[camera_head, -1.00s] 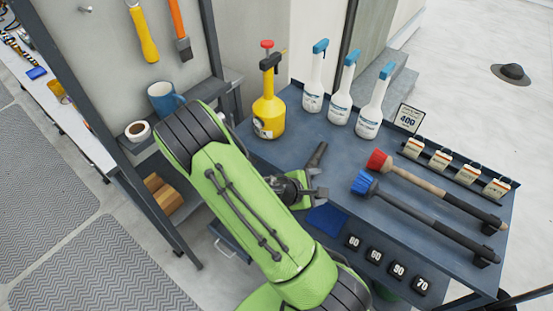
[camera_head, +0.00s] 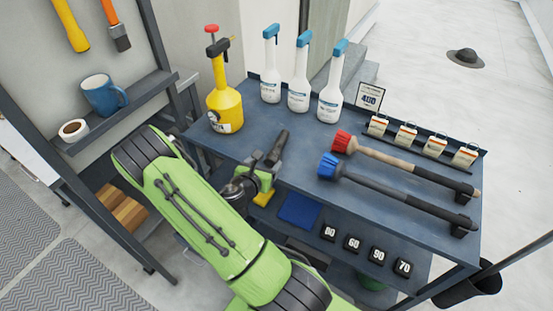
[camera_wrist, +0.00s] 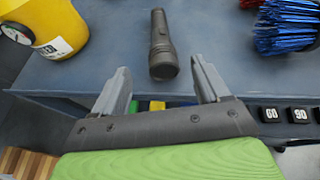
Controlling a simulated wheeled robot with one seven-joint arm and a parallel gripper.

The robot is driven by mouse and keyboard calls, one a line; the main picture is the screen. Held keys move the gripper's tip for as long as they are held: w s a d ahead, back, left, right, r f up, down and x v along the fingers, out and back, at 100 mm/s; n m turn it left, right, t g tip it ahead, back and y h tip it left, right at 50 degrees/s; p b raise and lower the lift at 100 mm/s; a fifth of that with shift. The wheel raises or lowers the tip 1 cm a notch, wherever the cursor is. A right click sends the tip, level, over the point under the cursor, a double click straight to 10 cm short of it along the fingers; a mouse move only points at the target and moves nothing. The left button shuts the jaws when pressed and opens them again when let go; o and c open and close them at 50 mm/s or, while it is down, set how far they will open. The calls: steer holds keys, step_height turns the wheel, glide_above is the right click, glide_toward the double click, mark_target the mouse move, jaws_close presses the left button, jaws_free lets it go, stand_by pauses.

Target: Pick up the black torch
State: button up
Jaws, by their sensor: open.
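The black torch (camera_wrist: 162,45) lies on the blue-grey top shelf, its wide head toward me near the shelf's front edge in the wrist view. In the head view the torch (camera_head: 279,145) shows just beyond my gripper (camera_head: 264,166), which hides part of it. In the wrist view my gripper (camera_wrist: 160,86) is open and empty. Its two fingers point toward the torch, one to each side of its line, with the torch head a little ahead of the fingertips.
A yellow pump sprayer (camera_head: 224,106) stands left of the torch. White spray bottles (camera_head: 299,82) stand behind. A red-headed brush (camera_head: 410,165) and a blue-headed brush (camera_head: 395,195) lie to the right. A lower shelf holds a blue cloth-like item (camera_head: 299,211) and numbered black blocks (camera_head: 353,243).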

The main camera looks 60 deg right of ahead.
mark_target(273, 153)
steer(key=x, duration=0.3)
steer(key=b+x, duration=0.1)
steer(key=x, duration=0.6)
steer(key=shift+d+r+b, duration=0.15)
steer(key=shift+r+b, duration=0.15)
steer(key=shift+b, duration=0.05)
steer(key=shift+c, duration=0.2)
steer(key=c, duration=1.2)
steer(key=shift+o, duration=0.2)
step_height(273, 153, up, 18)
steer(key=p, duration=0.8)
